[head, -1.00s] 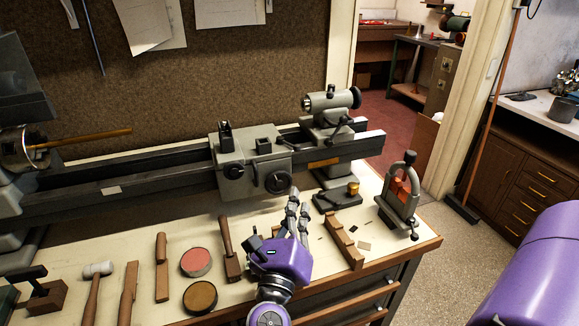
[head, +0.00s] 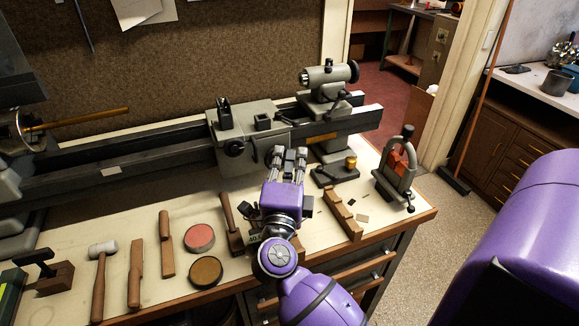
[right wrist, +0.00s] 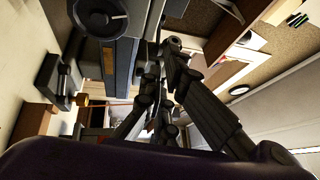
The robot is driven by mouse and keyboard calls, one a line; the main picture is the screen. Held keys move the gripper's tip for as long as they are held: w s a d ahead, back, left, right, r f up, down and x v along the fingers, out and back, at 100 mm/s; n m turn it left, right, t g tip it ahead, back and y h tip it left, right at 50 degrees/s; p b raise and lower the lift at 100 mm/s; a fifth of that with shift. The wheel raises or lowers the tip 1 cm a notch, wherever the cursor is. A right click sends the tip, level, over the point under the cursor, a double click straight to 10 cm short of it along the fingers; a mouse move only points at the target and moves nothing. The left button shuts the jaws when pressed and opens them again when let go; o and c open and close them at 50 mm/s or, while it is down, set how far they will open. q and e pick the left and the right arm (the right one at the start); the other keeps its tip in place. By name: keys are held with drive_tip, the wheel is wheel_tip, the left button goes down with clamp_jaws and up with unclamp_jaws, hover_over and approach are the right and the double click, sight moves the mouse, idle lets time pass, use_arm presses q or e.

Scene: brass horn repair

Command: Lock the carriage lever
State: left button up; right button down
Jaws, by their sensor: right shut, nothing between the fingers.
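The grey lathe carriage (head: 222,158) sits on the dark bed rails in the middle of the head view. A dark round knob (head: 234,148) is on its front face. My right gripper (head: 289,153) is shut and empty, just in front of the right part of the carriage, and hides the larger handwheel there. I cannot tell whether it touches the carriage. In the right wrist view, a dark wheel with a white mark (right wrist: 98,16) is close to the gripper fingers (right wrist: 160,58). I cannot clearly make out the carriage lever. My left gripper is not in view.
The tailstock (head: 329,76) stands at the right end of the bed. A clamp with an orange block (head: 397,168) and a small dark stand with a brass knob (head: 351,162) are to the right. A mallet (head: 101,272), wooden tools and two round tins (head: 199,238) lie in front.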

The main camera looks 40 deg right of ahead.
sight(295, 125)
drive_tip(key=x, duration=0.8)
drive_tip(key=shift+p, duration=0.35)
drive_tip(key=shift+s+a+f, duration=0.1)
